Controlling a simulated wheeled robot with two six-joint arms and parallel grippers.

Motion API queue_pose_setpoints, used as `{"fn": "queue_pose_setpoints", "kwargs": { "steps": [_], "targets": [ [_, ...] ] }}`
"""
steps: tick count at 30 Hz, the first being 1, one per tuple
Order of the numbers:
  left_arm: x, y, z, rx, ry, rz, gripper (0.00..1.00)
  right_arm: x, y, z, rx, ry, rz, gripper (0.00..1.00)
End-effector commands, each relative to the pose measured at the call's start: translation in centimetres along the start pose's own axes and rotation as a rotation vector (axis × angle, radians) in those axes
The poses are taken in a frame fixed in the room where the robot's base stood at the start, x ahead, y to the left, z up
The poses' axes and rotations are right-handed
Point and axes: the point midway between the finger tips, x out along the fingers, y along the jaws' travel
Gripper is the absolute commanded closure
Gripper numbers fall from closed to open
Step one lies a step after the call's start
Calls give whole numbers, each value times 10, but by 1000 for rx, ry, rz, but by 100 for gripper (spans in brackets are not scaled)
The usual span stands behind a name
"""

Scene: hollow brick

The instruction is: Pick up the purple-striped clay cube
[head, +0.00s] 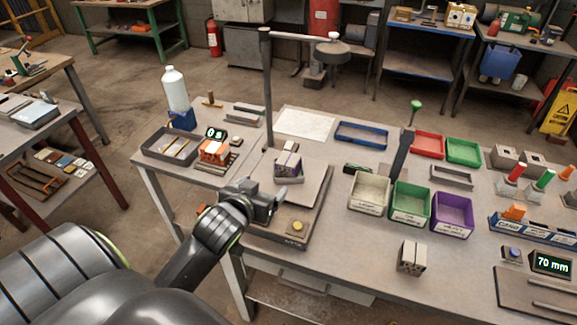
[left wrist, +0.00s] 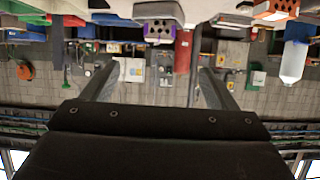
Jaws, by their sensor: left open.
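The purple-striped clay cube (head: 288,166) is grey with a purple band on top and dark holes in its side. It sits on the flat plate of the station (head: 314,190) at the table's front left. It also shows in the left wrist view (left wrist: 158,31), at the top, beyond the fingers. My left gripper (head: 279,198) is open and empty, just in front of the cube and apart from it. In the left wrist view the two fingers of the left gripper (left wrist: 160,76) are spread wide. My right gripper is not in view.
A tall post (head: 267,95) stands behind the cube. An orange block (head: 213,151) is left of it. White, green and purple bins (head: 452,214) stand to the right. Another grey block (head: 411,257) lies near the front edge. The table front between it and the station is clear.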

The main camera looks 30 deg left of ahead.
Motion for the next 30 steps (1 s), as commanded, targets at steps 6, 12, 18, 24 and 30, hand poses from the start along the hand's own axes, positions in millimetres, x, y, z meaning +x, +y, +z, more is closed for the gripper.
{"fn": "queue_pose_setpoints", "kwargs": {
  "steps": [6,12,18,24,30],
  "targets": [
    [21,1,-10,-9,27,6,20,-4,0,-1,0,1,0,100],
    [52,2,-11,-8,26,5,20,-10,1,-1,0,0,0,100],
    [83,2,-11,-8,25,5,20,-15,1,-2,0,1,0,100],
    [110,2,-11,-8,24,5,20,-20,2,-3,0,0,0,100],
    [123,2,-10,-7,24,5,20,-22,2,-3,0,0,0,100]
  ]
}}
